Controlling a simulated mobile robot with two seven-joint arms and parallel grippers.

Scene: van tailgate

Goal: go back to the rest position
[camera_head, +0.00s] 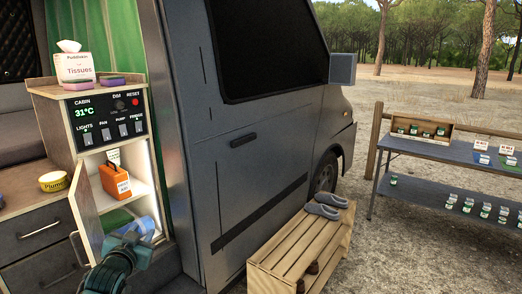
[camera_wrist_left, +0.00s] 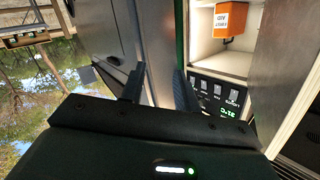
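My left gripper (camera_wrist_left: 158,84) is open in the left wrist view; its two dark fingers stand apart with nothing between them. In the head view the dark teal end of my left arm (camera_head: 122,258) is at the bottom left, in front of the open cabinet. The fingers are hard to make out there. My right gripper is in neither view.
The cabinet door (camera_head: 86,212) stands open beside my left arm. An orange box (camera_head: 115,182) is on the cabinet's shelf, also in the wrist view (camera_wrist_left: 230,18). A wooden slatted bench (camera_head: 300,250) with grey shoes (camera_head: 322,210) stands by the van (camera_head: 245,130).

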